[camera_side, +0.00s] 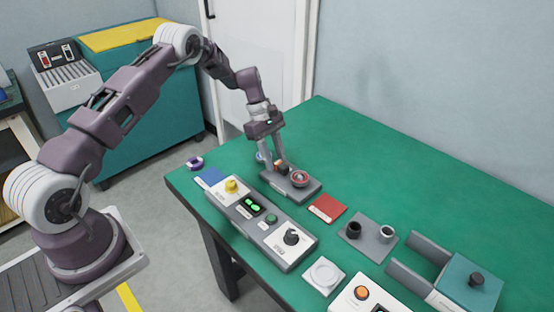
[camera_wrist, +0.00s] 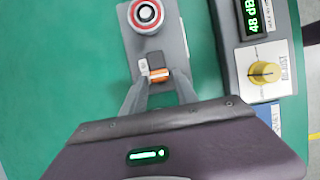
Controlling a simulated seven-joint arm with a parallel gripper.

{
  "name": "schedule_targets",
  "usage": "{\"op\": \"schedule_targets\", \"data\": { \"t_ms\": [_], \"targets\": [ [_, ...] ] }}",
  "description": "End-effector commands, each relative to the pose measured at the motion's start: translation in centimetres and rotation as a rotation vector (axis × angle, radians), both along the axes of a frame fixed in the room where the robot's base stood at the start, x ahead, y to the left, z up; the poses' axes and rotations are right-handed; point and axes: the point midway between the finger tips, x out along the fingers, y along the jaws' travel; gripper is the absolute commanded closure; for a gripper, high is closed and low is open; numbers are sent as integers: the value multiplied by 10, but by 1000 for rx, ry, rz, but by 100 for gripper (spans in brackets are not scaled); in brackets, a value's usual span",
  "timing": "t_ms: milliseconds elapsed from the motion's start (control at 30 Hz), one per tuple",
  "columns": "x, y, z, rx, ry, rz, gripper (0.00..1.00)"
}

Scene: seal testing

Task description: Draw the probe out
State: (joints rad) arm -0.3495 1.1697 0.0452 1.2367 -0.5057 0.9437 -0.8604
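A grey test block (camera_side: 311,191) lies on the green table, and it also shows in the wrist view (camera_wrist: 128,40). A small orange and dark piece (camera_wrist: 159,75), which looks like the probe, sits on it beside a small white label. A round fitting with a red ring (camera_side: 299,178) is at the block's other end; it shows from above in the wrist view (camera_wrist: 146,14). My gripper (camera_side: 277,165) is down at the block. In the wrist view its two fingers (camera_wrist: 160,82) stand apart on either side of the orange piece, with what looks like a gap at the right.
A console with a green display (camera_side: 253,205), a yellow knob (camera_side: 232,186) and a black knob (camera_side: 292,237) stands close beside the block. A red card (camera_side: 327,208), a grey holder with dark and white cups (camera_side: 368,240) and a white dish (camera_side: 323,275) lie nearby. The table's back is clear.

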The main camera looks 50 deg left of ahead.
Motion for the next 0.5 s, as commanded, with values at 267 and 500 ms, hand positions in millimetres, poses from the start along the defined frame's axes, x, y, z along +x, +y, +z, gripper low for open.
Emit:
{"op": "schedule_targets", "data": {
  "t_ms": [267,500],
  "targets": [
    [0,-3,-1,-4,2,-3,55],
    [0,10,28,-2,-2,-1,55]
  ]
}}
